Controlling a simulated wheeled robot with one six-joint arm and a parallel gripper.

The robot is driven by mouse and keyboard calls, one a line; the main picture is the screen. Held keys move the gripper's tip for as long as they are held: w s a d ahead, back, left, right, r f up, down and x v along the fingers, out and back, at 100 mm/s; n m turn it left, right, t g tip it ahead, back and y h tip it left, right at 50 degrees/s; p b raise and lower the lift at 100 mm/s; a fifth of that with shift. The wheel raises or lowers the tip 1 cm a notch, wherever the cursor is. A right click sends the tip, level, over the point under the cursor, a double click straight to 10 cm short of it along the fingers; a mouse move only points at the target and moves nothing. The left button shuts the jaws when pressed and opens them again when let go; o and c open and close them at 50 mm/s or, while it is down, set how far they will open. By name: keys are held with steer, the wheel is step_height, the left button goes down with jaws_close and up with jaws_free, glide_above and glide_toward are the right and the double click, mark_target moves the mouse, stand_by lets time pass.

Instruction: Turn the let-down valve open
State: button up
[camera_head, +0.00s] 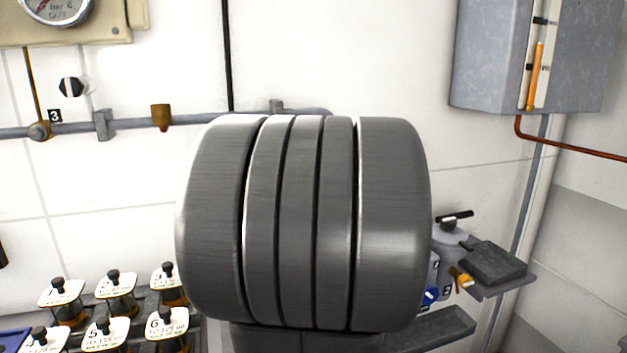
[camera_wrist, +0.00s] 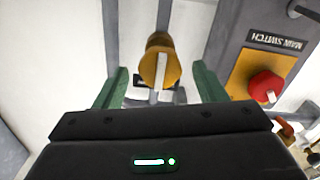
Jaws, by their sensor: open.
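In the wrist view, a brass-coloured round valve body (camera_wrist: 157,58) with a pale flat lever or pointer stands on a grey vertical pipe or bar. No readable label marks it as the let-down valve. My gripper (camera_wrist: 160,70) is open, its two green fingers spread to the left and right of the brass piece. The fingers look apart from it, with a gap on both sides; the depth between them is hard to tell. In the head view my own grey arm fills the middle and hides the gripper and whatever lies behind it.
Right of the fingers is a panel labelled MAIN SWITCH with a red knob (camera_wrist: 265,87) on a yellow plate. In the head view, a wall pipe carries a brass fitting (camera_head: 161,117). Labelled sample bottles (camera_head: 117,290) stand lower left; a grey cabinet (camera_head: 535,55) hangs upper right.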

steer(key=v, duration=1)
steer(key=shift+p, duration=0.45)
steer(key=shift+w, duration=0.15)
steer(key=b+x, duration=0.1)
steer(key=x, duration=1.3)
steer(key=shift+a, duration=0.1)
steer(key=shift+s+m+p, duration=0.2)
steer(key=shift+m+p, duration=0.15)
steer(key=shift+m, duration=0.15)
steer(key=shift+f, duration=0.1)
